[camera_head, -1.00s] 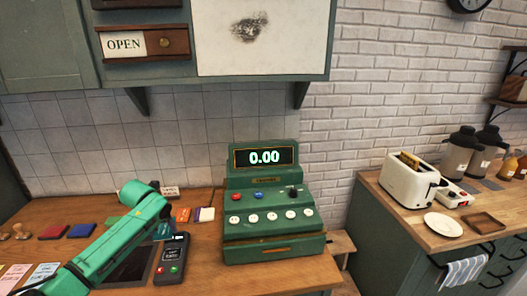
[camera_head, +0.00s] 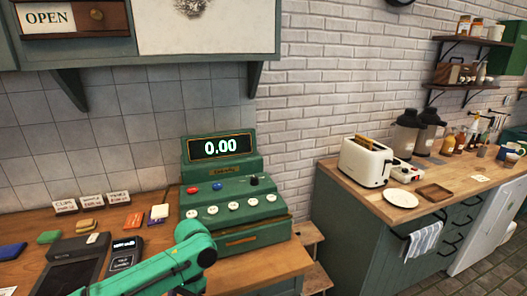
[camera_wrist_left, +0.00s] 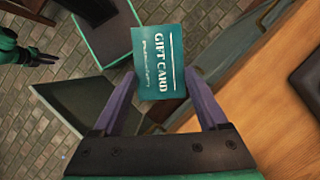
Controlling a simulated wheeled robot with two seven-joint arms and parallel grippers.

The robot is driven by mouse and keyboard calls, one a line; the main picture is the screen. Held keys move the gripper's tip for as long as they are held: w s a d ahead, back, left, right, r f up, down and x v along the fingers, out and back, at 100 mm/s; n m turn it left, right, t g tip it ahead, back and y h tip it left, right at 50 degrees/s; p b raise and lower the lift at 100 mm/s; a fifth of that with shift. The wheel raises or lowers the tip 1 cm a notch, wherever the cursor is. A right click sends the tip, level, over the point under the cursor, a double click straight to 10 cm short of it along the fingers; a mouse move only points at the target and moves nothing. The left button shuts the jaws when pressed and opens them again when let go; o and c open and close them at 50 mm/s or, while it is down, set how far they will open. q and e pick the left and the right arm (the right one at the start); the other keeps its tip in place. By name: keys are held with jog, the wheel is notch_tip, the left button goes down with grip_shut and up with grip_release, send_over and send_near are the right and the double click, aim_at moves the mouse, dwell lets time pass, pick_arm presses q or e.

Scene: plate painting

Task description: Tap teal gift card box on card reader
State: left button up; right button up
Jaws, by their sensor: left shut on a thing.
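The teal gift card box (camera_wrist_left: 162,62) is held between the fingertips of my left gripper (camera_wrist_left: 160,85) in the left wrist view, its "GIFT CARD" print facing the camera. In the head view a green link of my left arm crosses the lower middle; the gripper and gift card box do not show there. The dark card reader (camera_head: 123,253) stands on the wooden counter left of the green cash register; my arm hides its lower part. The gift card box is apart from it. A green and dark arm end, seemingly my right gripper (camera_wrist_left: 42,58), shows small at the wrist view's left edge.
The green cash register (camera_head: 235,205) reads 0.00. A side counter with a toaster (camera_head: 365,162) stands to the right, beyond a gap with a stool.

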pick_arm(q)
jog(key=s+n, duration=0.1)
jog(key=s+d+f+n+h, duration=0.1)
jog(key=s+n, duration=0.1)
jog(key=s+d+n+b, duration=0.1)
jog(key=shift+s+f+n+h, duration=0.3)
jog(key=shift+s+f+h, duration=0.05)
jog(key=shift+h, duration=0.05)
jog(key=shift+a, duration=0.1)
dwell(0.6)
